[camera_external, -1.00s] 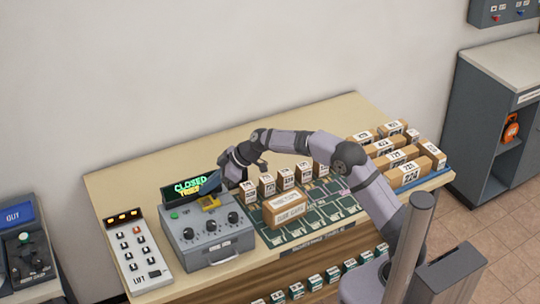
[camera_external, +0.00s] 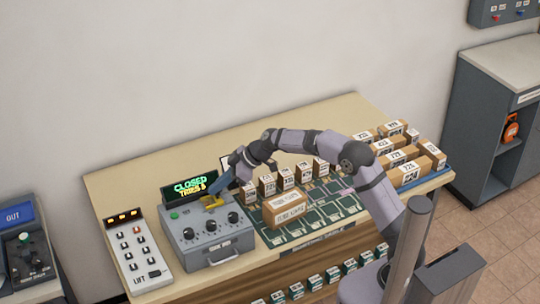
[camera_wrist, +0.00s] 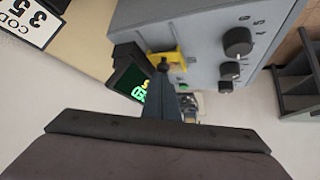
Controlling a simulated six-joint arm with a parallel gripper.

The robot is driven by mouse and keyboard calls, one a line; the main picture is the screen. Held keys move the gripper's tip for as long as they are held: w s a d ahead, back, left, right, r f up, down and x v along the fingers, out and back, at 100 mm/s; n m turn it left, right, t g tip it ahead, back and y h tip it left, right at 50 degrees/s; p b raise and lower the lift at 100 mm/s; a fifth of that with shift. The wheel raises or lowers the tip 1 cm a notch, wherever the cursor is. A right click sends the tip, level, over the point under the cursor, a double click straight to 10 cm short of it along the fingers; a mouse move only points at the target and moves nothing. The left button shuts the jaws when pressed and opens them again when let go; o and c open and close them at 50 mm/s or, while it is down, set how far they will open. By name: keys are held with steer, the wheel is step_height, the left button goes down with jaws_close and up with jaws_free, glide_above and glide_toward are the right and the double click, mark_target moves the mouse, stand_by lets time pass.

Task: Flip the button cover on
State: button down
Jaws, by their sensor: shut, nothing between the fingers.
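The yellow button cover (camera_external: 211,202) sits on top of the grey control box (camera_external: 207,238), near its back edge. In the wrist view the yellow cover (camera_wrist: 176,60) is at the top centre, on the box's grey surface (camera_wrist: 200,25). My gripper (camera_external: 214,193) is shut and empty, its fingertips right at the cover. In the wrist view the narrow gripper tip (camera_wrist: 164,65) overlaps the cover; I cannot tell whether they touch. What lies under the cover is hidden.
A display reading CLOSED (camera_external: 190,186) stands just behind the box. The box carries several black knobs (camera_external: 211,226) in front. A white LIFT panel (camera_external: 137,250) is to the left, and cartons (camera_external: 285,208) stand to the right.

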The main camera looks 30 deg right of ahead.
mark_target(229, 197)
steer(key=d+b, duration=0.3)
steer(key=shift+d+f, duration=0.1)
steer(key=shift+f, duration=0.25)
steer(key=shift+d+r, duration=0.15)
steer(key=shift+d, duration=0.2)
steer(key=shift+r, duration=0.1)
steer(key=a+p, duration=0.1)
steer(key=w+a+r+p, duration=0.1)
steer(key=a+p, duration=0.1)
steer(key=shift+w+a+r, duration=0.25)
steer(key=shift+w+a, duration=0.05)
steer(key=shift+w, duration=0.1)
steer(key=b+v, duration=0.3)
steer(key=v, duration=0.7)
steer(key=shift+f, duration=0.15)
